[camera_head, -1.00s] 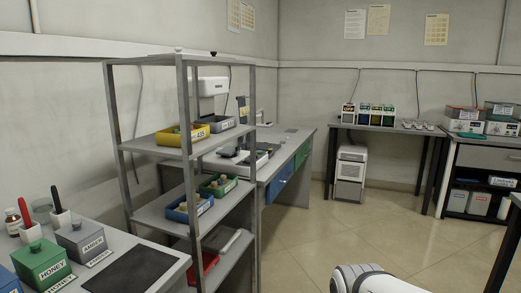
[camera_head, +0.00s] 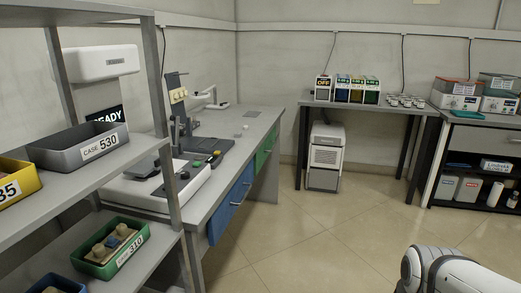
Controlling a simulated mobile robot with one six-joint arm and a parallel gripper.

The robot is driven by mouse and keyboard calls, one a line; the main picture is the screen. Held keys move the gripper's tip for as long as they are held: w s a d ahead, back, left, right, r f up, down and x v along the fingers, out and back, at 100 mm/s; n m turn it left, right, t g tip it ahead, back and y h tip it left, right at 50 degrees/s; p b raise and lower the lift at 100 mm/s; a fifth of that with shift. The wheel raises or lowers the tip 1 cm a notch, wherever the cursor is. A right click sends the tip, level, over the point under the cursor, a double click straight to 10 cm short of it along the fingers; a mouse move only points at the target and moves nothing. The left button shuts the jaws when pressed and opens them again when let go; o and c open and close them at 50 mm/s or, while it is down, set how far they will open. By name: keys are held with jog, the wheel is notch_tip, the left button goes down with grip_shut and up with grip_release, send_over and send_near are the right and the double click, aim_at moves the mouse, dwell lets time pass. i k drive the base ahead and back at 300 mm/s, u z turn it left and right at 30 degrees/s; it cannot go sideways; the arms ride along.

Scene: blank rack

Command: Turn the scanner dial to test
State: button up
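A white flat device (camera_head: 140,192) with dark parts on top stands on the grey desk behind the shelf rack. A small dark round knob (camera_head: 184,175) shows near its right front corner; I cannot tell whether it is the scanner dial or how it is set. A dark screen reading "READY" (camera_head: 106,114), partly cut by the rack post, is behind it. My gripper is not in view; only a white part of my arm shows at the bottom right.
The grey rack (camera_head: 150,150) stands close at the left, with a grey "CASE 530" bin (camera_head: 78,145) and a green bin (camera_head: 111,248). The desk (camera_head: 262,118) has blue and green drawers. The tiled floor (camera_head: 290,235) in the middle is clear.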

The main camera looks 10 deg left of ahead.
aim_at(185, 175)
jog(key=u, duration=0.35)
jog(key=i, duration=0.95)
jog(key=u, duration=0.75)
jog(key=k, duration=0.85)
jog(key=u, duration=0.2)
jog(key=i, duration=0.85)
jog(key=z, duration=0.1)
